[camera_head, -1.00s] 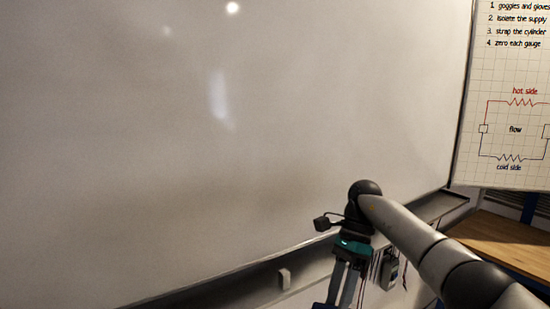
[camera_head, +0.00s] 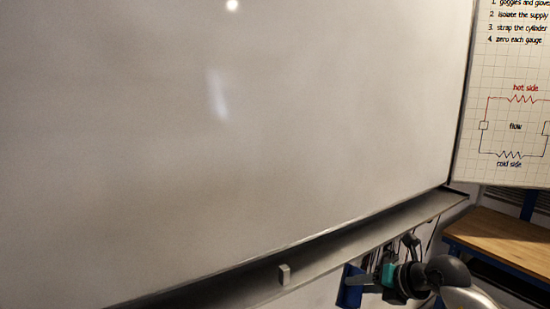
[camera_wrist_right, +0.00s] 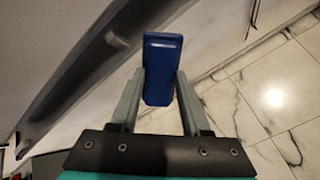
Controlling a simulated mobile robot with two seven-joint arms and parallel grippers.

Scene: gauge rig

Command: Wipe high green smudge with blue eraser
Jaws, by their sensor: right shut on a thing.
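The whiteboard (camera_head: 330,130) fills most of the head view. I see no green smudge on it, only pale light reflections. The blue eraser (camera_wrist_right: 162,68) is held between the two fingers of my right gripper (camera_wrist_right: 158,97) in the right wrist view. In the head view the blue eraser (camera_head: 350,287) shows at the bottom, below the board's tray, with my right gripper (camera_head: 372,283) to its right. The eraser is apart from the board. My left gripper is not in view.
A tray ledge (camera_head: 385,222) runs along the board's lower edge. A small pale block (camera_head: 284,274) sits on it. Cables and dark items hang below the ledge at right. A wooden bench (camera_head: 500,238) and a paper chart (camera_head: 515,100) stand right. The board's front is clear.

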